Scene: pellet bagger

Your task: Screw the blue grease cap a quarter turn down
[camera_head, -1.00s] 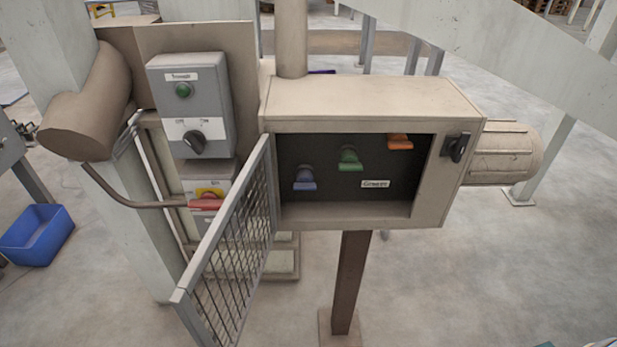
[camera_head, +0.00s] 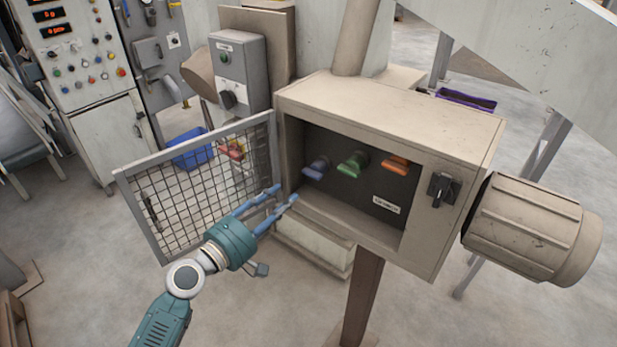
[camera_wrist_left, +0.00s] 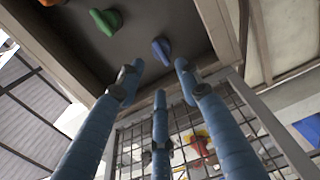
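The blue grease cap (camera_head: 316,168) is the leftmost of three caps inside the open beige box (camera_head: 400,108). It also shows in the left wrist view (camera_wrist_left: 161,50), beyond the fingertips. The green cap (camera_head: 352,164) and the orange cap (camera_head: 395,165) sit to its right on the dark panel. My left gripper (camera_head: 283,194) is at the box's left front edge, below and left of the blue cap. Its blue fingers are spread and empty, apart from the cap. My right gripper is not in view.
The mesh door (camera_head: 205,185) stands swung open to the left, close beside my left gripper. A black rotary switch (camera_head: 442,190) is on the box's right front. A grey control box (camera_head: 240,75) stands behind left. Floor in front is clear.

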